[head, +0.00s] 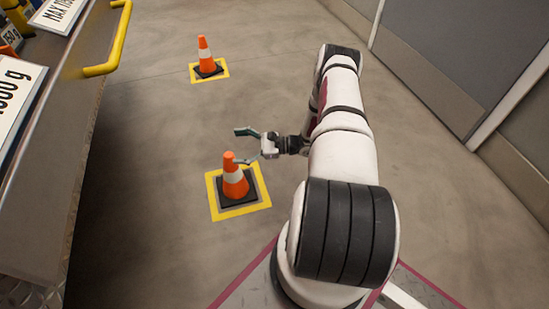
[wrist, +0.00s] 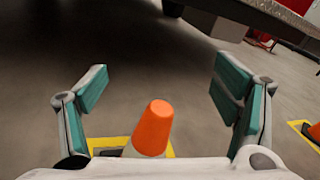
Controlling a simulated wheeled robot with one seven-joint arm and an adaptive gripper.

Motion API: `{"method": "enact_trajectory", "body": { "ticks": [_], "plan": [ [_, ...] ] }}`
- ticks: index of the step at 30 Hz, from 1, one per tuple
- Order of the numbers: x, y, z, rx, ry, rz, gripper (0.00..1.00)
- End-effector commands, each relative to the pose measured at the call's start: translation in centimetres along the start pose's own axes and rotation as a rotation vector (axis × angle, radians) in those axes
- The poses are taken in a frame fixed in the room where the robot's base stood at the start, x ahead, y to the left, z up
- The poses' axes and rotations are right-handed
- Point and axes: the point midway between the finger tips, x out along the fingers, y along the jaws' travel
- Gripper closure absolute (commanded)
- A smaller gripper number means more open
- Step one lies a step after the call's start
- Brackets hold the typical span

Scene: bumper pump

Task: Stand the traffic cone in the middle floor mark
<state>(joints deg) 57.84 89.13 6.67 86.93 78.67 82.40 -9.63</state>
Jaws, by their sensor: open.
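An orange traffic cone (head: 235,178) with a white band and black base stands upright inside a yellow square floor mark (head: 262,203), near my arm. A second like cone (head: 205,58) stands upright in another yellow square mark (head: 225,66) farther off. My gripper (head: 242,146) is open and beside the top of the nearer cone. In the wrist view, the orange tip of a cone (wrist: 155,125) shows between the spread fingers (wrist: 160,95), with no finger seen touching it. The lower part of that cone is hidden by the gripper body.
A bench (head: 70,110) with a yellow rail (head: 115,50) and labelled items runs along the left. Grey wall panels (head: 440,60) stand on the right. The floor between the two cones is clear. Part of a cone (wrist: 313,130) shows at the wrist view's right edge.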

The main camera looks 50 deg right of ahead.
Motion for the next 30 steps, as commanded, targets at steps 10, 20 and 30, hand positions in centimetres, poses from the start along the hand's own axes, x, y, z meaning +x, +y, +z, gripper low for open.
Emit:
{"method": "enact_trajectory", "body": {
  "ticks": [10,20,30],
  "plan": [
    [4.9,-0.3,16.3,-0.254,0.008,0.459,0.18],
    [6.5,4.5,30.2,-0.504,0.052,0.855,0.18],
    [4.3,12.2,41.4,-0.788,0.130,1.210,0.18]
  ]
}}
